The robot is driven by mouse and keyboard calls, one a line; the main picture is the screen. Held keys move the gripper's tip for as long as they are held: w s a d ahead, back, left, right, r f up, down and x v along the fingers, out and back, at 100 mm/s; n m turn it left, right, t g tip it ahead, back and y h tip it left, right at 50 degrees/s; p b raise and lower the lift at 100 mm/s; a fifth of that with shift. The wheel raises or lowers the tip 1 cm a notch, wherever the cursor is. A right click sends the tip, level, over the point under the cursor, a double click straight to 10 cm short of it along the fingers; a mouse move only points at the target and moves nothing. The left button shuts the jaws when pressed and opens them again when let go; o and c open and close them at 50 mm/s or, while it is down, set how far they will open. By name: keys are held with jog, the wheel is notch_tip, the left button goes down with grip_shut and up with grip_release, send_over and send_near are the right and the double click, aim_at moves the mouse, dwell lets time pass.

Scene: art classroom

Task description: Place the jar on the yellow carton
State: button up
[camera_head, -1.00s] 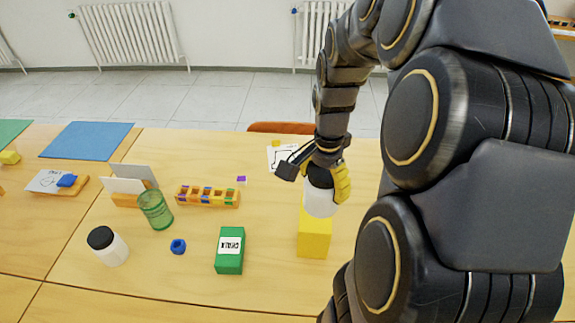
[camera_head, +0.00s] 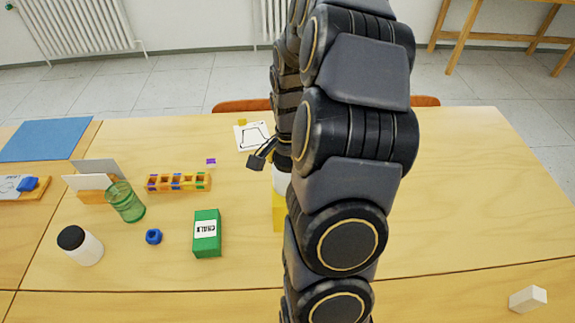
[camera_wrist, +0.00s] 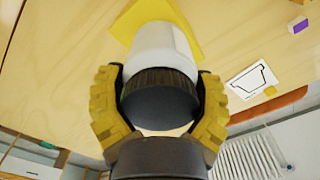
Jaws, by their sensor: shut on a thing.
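My gripper (camera_wrist: 160,106) is shut on a white jar (camera_wrist: 154,45) with a black lid (camera_wrist: 158,95), its yellow finger pads on either side of the lid in the wrist view. The yellow carton (camera_wrist: 128,22) shows behind the jar's base there. In the head view the jar (camera_head: 280,180) is mostly hidden by my arm, directly above the yellow carton (camera_head: 278,212). Whether the jar's base touches the carton top I cannot tell. A second white jar with a black lid (camera_head: 84,248) stands at the left of the table.
A green chalk box (camera_head: 207,235), a blue ring-like piece (camera_head: 153,236), a green glass (camera_head: 126,203) and an orange block tray (camera_head: 178,182) stand left of the carton. A white block (camera_head: 528,299) lies at the front right. The table's right side is largely clear.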

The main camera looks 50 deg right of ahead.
jog(key=o, duration=1.1)
jog(key=shift+f, duration=0.1)
notch_tip(320, 180, up, 12)
jog(key=shift+r, duration=0.2)
jog(key=a+r+n, duration=0.2)
jog(key=a+n, duration=0.3)
jog(key=a, duration=0.4)
jog(key=s+a+n+g, duration=0.1)
jog(key=s+a+n, duration=1.2)
jog(key=s+a, duration=0.2)
jog(key=shift+s+a+f+g, duration=0.3)
jog(key=shift+a+f+g, duration=0.1)
jog(key=shift+a, duration=0.05)
